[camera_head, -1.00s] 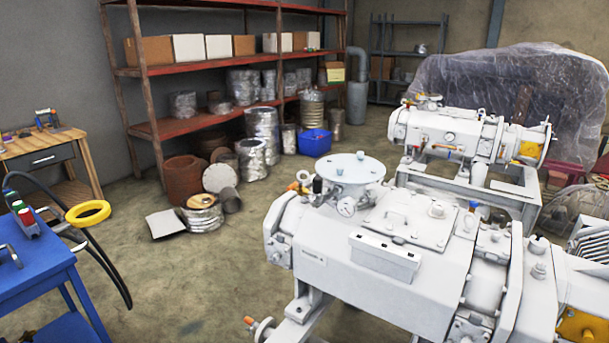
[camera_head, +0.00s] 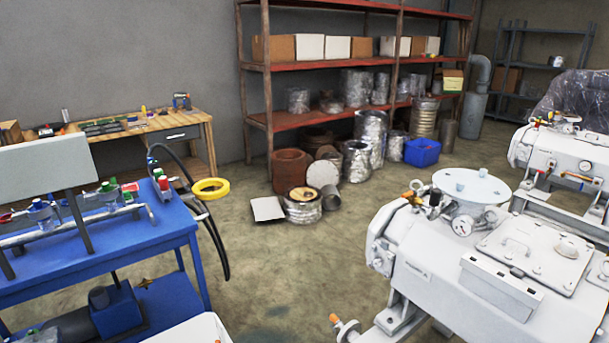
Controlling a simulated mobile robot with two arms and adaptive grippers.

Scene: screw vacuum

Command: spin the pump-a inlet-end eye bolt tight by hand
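A large white pump (camera_head: 432,275) stands at the lower right, cut off by the right edge. Lettering on its near side is too small to read surely. A round flange lid (camera_head: 472,187) with small blue parts on it sits on top at the left end, beside a pressure gauge (camera_head: 462,225). I cannot make out which fitting is the inlet-end eye bolt. A second white pump (camera_head: 565,155) stands behind at the right edge. Neither of my grippers shows in the view.
A blue cart (camera_head: 150,240) with pipes and valves stands at the left, a yellow ring (camera_head: 211,189) and black hose beside it. A wooden workbench (camera_head: 208,140) and red shelves (camera_head: 290,121) line the back wall. Floor between cart and pump is mostly clear.

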